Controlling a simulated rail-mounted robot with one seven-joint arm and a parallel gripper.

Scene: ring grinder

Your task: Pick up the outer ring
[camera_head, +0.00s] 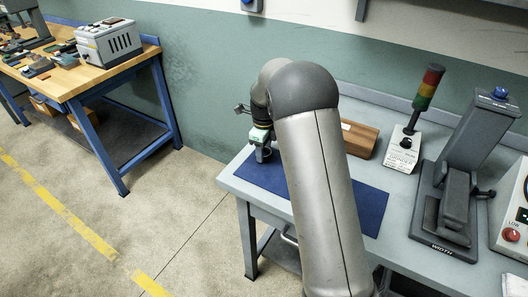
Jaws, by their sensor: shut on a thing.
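My gripper (261,147) is low over the left part of the blue mat (366,208), left of my grey arm. It is shut on a small dark grey ring-like piece (264,156), which I take to be the outer ring. The piece is partly hidden by the gripper and small in view. I cannot tell whether it touches the mat or is just above it. My arm hides the middle of the mat.
A wooden block (360,139) lies behind the mat. A signal lamp on a white box (404,148), a dark grey gauge stand (447,215) and a control box (514,222) fill the right side of the grey table (232,184). A wooden workbench (98,77) stands far left.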

